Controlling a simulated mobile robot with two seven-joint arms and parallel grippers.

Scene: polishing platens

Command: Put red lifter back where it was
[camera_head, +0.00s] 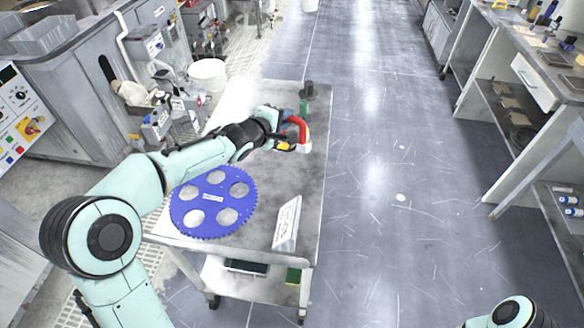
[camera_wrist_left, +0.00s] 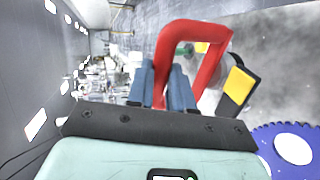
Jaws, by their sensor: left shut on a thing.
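The red lifter (camera_head: 300,126) has an arched red handle and is above the far right part of the cart top. My left gripper (camera_head: 286,138) is shut on its handle. In the left wrist view the two blue-grey fingers (camera_wrist_left: 162,88) close around one leg of the red lifter (camera_wrist_left: 209,66). A yellow and black piece (camera_wrist_left: 238,84) shows beside it; I cannot tell whether it touches the lifter. The lifter's lower end is hard to make out, so I cannot tell whether it touches the cart. My right gripper is out of view.
The metal cart (camera_head: 262,178) holds a blue toothed disc with round holes (camera_head: 213,203), a white sloped sign (camera_head: 287,222), a dark round object (camera_head: 308,91) and a small green item (camera_head: 303,107). A white bucket (camera_head: 207,74) stands behind left.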

